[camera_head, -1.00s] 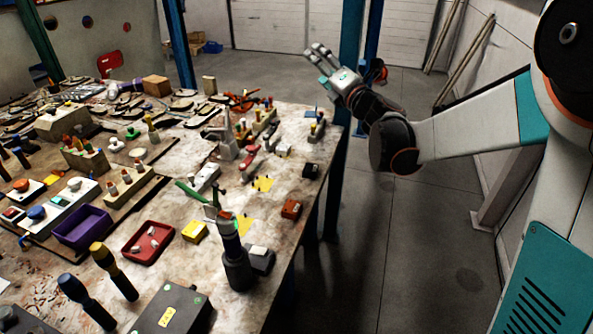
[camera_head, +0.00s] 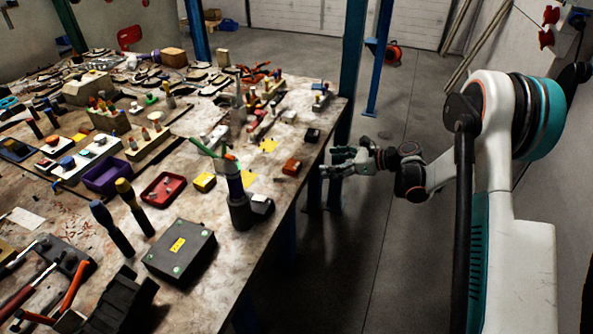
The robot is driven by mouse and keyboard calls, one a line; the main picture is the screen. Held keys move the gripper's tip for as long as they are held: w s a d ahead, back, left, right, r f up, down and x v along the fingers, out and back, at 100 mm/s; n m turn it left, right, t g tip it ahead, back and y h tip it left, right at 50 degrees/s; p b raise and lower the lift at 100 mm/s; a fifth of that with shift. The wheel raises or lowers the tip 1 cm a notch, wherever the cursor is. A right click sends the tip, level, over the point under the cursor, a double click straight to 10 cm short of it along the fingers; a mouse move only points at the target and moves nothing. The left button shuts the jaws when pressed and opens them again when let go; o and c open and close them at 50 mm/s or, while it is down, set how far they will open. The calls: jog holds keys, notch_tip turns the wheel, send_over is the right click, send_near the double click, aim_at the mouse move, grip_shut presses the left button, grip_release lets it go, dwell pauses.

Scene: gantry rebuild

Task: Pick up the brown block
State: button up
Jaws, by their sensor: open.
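A brown, box-shaped block (camera_head: 174,57) lies at the far back of the cluttered workbench (camera_head: 225,292). A smaller, lighter tan block (camera_head: 222,58) stands upright to its right. A small orange-brown block (camera_head: 291,167) lies near the bench's right edge; I cannot tell for sure which of these is the brown block. My gripper (camera_head: 333,162) is open and empty, just off the bench's right edge, with its fingers pointing left toward the bench. It is right of the orange-brown block and apart from it.
A dark small block (camera_head: 312,135) and a yellow block (camera_head: 204,182) lie near the orange-brown one. A grey-black power tool (camera_head: 240,205) stands upright at the front right edge. A blue post (camera_head: 352,60) rises behind my gripper.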

jog(key=b, duration=0.1)
send_near(294, 164)
jog(key=x, duration=0.3)
jog(key=shift+b+x, duration=1.15)
jog(key=shift+x, duration=1.4)
jog(key=shift+s+f, duration=0.1)
jog(key=c, duration=1.5)
grip_shut()
